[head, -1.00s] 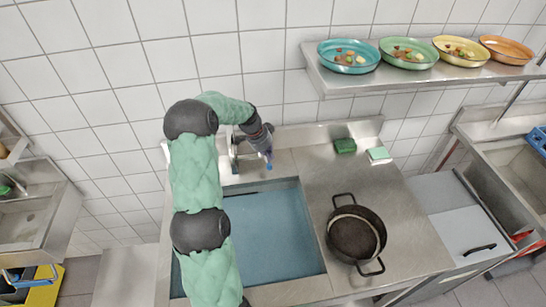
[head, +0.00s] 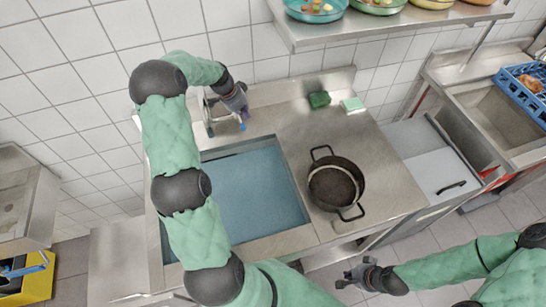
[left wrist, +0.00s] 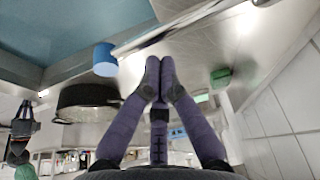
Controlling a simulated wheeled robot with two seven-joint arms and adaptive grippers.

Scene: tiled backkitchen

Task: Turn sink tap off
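The metal sink tap (head: 208,112) stands at the back rim of the sink, partly hidden by my left arm. Its bluish basin (head: 258,190) lies in front. My left gripper (head: 242,120) is just right of the tap at the back of the counter, pointing down. In the left wrist view its two fingertips (left wrist: 160,78) meet, with nothing seen between them. A metal bar (left wrist: 165,32), perhaps the spout, passes close to the fingertips, and a blue cylinder (left wrist: 105,60) shows beside it. I cannot tell whether the fingers touch the tap. My right gripper (head: 352,277) hangs empty in front of the counter, its fingers apart.
A black pot (head: 336,184) stands on the counter right of the basin. Two green sponges, a dark one (head: 319,100) and a pale one (head: 353,104), lie at the back. A shelf with bowls (head: 378,5) overhangs the counter. Another sink (head: 495,115) is at right.

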